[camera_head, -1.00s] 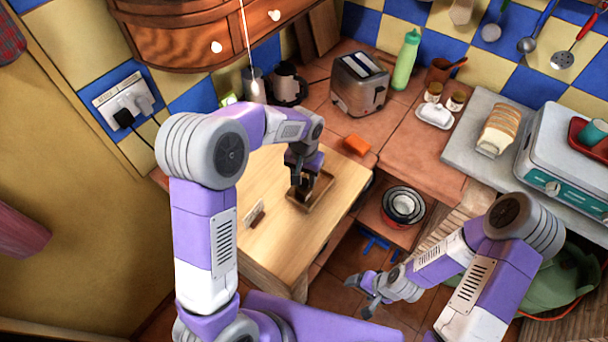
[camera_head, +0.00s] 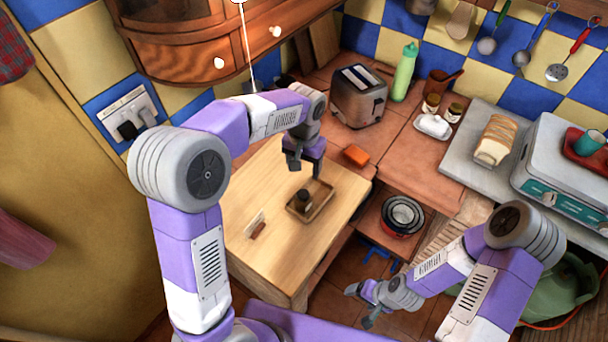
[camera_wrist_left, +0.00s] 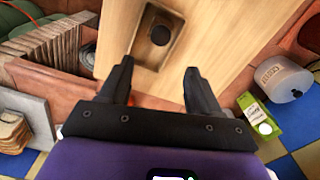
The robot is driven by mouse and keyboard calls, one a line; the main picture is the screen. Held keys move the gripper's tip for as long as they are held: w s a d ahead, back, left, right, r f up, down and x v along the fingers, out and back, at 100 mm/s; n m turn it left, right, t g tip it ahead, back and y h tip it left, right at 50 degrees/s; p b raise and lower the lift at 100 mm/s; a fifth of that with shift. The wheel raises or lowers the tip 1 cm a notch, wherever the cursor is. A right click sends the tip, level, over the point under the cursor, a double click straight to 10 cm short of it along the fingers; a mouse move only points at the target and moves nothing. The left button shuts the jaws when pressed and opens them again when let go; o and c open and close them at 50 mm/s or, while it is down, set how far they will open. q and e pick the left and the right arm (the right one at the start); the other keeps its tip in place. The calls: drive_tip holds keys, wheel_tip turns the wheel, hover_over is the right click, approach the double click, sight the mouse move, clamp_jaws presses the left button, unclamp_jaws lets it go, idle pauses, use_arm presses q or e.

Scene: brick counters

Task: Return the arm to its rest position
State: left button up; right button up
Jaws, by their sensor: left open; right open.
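My left gripper (camera_head: 304,165) is open and empty. It hangs above the wooden table, behind a small wooden tray (camera_head: 325,207) in the head view. A small dark round object (camera_head: 303,197) stands in the tray. In the left wrist view the left gripper's two fingers (camera_wrist_left: 152,85) are spread apart with nothing between them. The tray (camera_wrist_left: 176,22) and the dark object (camera_wrist_left: 160,35) lie beyond the fingertips there. My right gripper (camera_head: 360,304) is open and empty, low at the front right of the table.
The light wood table (camera_head: 262,205) has a small card-like item (camera_head: 256,224) on it. An orange block (camera_head: 356,155), a toaster (camera_head: 358,96) and a green bottle (camera_head: 405,72) stand on the brick counter behind. Stacked bowls (camera_head: 402,215) sit right of the table.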

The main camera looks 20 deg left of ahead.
use_arm(q)
drive_tip(key=shift+r, duration=1.05)
